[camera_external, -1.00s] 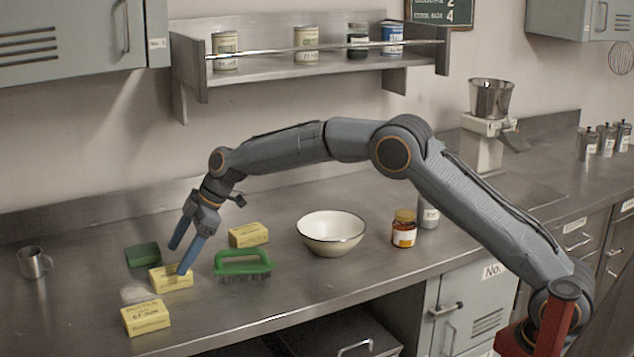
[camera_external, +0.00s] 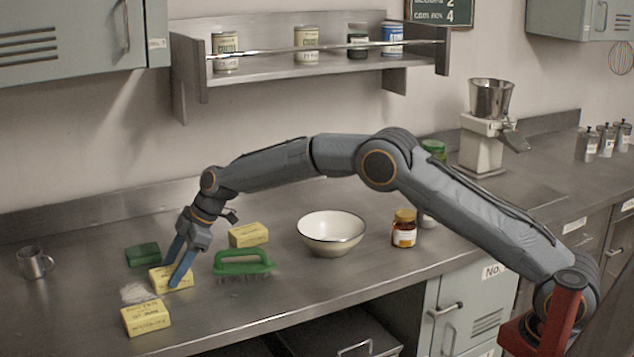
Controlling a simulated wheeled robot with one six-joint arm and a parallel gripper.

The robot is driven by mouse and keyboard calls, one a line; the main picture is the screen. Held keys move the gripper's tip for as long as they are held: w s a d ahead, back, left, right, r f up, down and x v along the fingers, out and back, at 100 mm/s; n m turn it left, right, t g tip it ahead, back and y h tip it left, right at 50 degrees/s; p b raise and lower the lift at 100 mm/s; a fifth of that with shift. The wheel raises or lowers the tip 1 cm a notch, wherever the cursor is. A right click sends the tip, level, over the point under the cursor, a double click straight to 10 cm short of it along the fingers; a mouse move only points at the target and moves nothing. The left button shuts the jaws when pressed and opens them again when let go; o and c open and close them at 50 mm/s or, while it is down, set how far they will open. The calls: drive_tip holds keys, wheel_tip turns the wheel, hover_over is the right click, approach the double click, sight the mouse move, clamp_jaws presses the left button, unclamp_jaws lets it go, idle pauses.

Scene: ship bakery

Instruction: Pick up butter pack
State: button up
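Three yellow butter packs lie on the steel counter. One butter pack (camera_external: 160,282) is in the middle left, under my gripper. Another butter pack (camera_external: 146,319) lies nearer the front edge, and a third butter pack (camera_external: 248,235) lies farther back, to the right. My gripper (camera_external: 176,274) points down with its blue fingers apart, at the middle pack. One finger shows in front of the pack and the other reaches toward its back. I cannot tell whether either finger touches it.
A green-handled brush (camera_external: 243,264) lies just right of the gripper. A green block (camera_external: 143,254) is close behind it. White powder (camera_external: 138,293) lies between two packs. A cream bowl (camera_external: 331,232), a jar (camera_external: 404,229) and a metal mug (camera_external: 34,262) stand farther off.

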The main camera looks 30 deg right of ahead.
drive_tip(key=shift+r, duration=0.15)
